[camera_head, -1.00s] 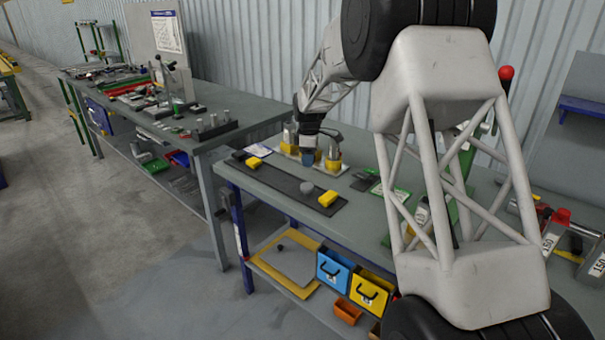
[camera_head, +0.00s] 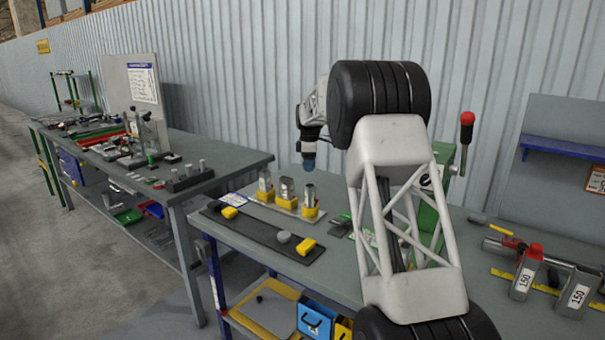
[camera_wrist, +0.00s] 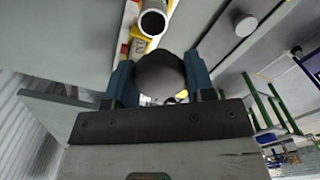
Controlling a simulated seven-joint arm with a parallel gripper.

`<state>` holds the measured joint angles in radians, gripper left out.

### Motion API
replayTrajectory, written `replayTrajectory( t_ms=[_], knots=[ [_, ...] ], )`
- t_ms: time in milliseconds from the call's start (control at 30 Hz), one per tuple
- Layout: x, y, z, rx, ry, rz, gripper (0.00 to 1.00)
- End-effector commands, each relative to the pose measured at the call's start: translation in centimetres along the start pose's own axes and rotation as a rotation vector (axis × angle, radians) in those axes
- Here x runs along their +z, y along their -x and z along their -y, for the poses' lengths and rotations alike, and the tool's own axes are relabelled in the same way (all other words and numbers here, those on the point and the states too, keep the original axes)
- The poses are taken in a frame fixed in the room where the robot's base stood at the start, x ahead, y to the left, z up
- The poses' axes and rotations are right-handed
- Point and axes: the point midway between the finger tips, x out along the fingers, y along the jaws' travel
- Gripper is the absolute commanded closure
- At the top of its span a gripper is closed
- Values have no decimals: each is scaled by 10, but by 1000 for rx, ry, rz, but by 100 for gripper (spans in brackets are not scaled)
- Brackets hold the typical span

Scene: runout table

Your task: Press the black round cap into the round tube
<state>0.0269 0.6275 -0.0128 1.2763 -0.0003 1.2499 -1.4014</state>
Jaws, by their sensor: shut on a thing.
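My gripper (camera_head: 309,163) is above the bench in the head view, higher than the tubes. In the wrist view its two blue fingers (camera_wrist: 160,88) are shut on the black round cap (camera_wrist: 160,72), which shows as a dark dome between them. The round tube (camera_wrist: 152,20) shows its open end in the wrist view, beyond the cap and apart from it. In the head view, a row of upright metal tubes stands in yellow holders; the rightmost tube (camera_head: 309,194) looks round. The cap is too small to make out in the head view.
A dark strip (camera_head: 258,235) lies at the bench's front left, bearing yellow blocks and a grey round piece (camera_head: 284,238). A green press with a red-knobbed lever (camera_head: 467,118) stands to the right. Labelled metal blocks (camera_head: 526,272) sit at the far right.

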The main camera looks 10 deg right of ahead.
Motion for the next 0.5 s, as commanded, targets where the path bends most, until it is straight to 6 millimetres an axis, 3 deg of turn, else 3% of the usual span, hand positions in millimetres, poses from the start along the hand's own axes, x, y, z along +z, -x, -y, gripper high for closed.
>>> replayTrajectory(
  t_ms=[500],
  knots=[
    [7,6,-8,0,0,0,73]
  ],
)
